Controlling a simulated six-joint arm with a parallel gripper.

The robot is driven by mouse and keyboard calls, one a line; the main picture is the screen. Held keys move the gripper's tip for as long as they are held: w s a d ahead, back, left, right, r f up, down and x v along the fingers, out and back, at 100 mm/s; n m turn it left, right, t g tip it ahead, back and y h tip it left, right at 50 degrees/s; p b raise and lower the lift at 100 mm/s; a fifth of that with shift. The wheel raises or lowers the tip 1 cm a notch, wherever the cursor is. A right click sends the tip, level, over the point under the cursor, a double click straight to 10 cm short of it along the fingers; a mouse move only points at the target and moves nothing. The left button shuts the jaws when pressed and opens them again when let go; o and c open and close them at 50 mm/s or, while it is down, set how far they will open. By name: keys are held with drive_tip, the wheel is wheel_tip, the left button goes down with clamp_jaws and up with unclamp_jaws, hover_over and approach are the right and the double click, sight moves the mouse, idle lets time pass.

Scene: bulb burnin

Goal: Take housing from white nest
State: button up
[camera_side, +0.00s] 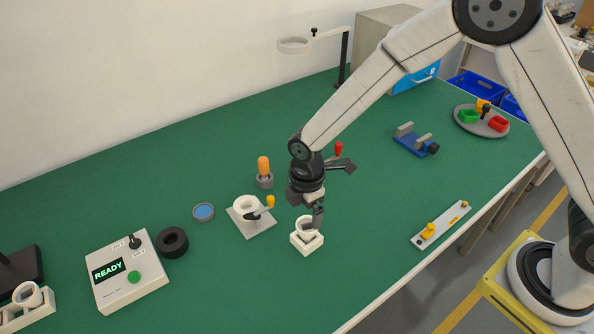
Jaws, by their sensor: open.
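The white nest (308,246) is a small square block on the green table, near the middle of the side view. The housing (304,225) is a white ring-shaped piece seated in the nest and standing above its top. My gripper (317,216) points down at the nest, with its jaws open. A visible finger is close against the right side of the housing. I cannot tell whether it touches, and the other finger is hard to make out.
A grey plate (262,226) with a white ring and yellow-knobbed clamp stands just left. Behind it is an orange bulb-shaped piece (263,165). A control box (130,285) reading READY and a black ring (173,242) are farther left.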

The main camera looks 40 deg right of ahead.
sight(304, 227)
drive_tip(key=shift+f, duration=1.2)
drive_tip(key=shift+s+d+f, duration=0.15)
drive_tip(key=shift+f, duration=2.45)
drive_tip(key=shift+c, duration=0.2)
drive_tip(key=c, duration=1.1)
